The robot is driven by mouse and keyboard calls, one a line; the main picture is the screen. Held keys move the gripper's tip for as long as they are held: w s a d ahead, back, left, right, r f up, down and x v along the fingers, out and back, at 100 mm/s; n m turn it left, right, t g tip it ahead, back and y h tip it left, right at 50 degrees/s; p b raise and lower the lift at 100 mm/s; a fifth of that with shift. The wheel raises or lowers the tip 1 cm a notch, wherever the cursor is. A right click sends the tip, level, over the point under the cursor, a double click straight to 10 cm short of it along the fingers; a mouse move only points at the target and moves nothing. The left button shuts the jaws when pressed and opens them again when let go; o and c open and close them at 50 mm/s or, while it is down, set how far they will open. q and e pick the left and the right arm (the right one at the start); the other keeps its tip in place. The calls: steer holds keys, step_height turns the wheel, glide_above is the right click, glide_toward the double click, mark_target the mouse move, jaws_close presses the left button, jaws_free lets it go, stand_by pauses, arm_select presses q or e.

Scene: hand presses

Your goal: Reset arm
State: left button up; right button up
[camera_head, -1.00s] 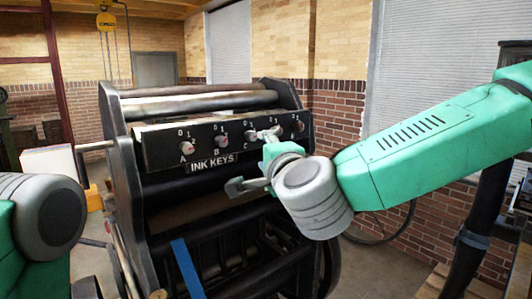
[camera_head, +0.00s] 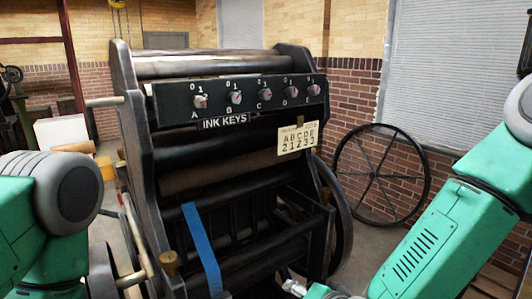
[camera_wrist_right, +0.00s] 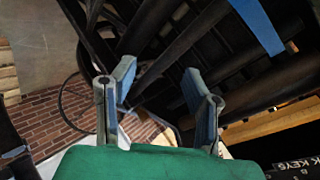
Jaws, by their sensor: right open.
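My right arm (camera_head: 440,235) comes in from the lower right of the head view, folded low. The right gripper sits at the bottom edge there, mostly cut off. In the right wrist view my right gripper (camera_wrist_right: 163,92) has its two fingers spread with nothing between them. It is apart from the press's ink keys. My left arm (camera_head: 60,195) shows at the left edge; its gripper is out of view. The black press (camera_head: 140,150) carries an INK KEYS panel (camera_head: 180,108) with knobs A to E, including knob A (camera_head: 200,102) and knob E (camera_head: 313,90).
A card (camera_head: 297,139) with letters and digits hangs on the press below the panel. A blue strap (camera_head: 202,250) runs down its front. A large spoked wheel (camera_head: 382,174) stands by the brick wall. White and yellow items (camera_head: 62,136) lie at the left.

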steer(key=s+d+f+n+g+h+b, duration=0.1)
steer(key=s+d+f+n+g+b, duration=0.15)
steer(key=s+d+f, duration=0.45)
steer(key=s+d+f+n+g+h+b, duration=0.1)
steer(key=s+d+f+n+g+b, duration=0.2)
steer(key=s+f, duration=0.8)
steer(key=s+d+f+n+g+h+b, duration=0.1)
steer(key=s+d+f+g, duration=0.3)
steer(key=s+d+f, duration=0.4)
steer(key=s+d+n+h, duration=0.1)
steer(key=s+d, duration=0.1)
steer(key=d, duration=0.1)
steer(key=shift+s+f, duration=0.15)
steer(key=shift+s, duration=0.05)
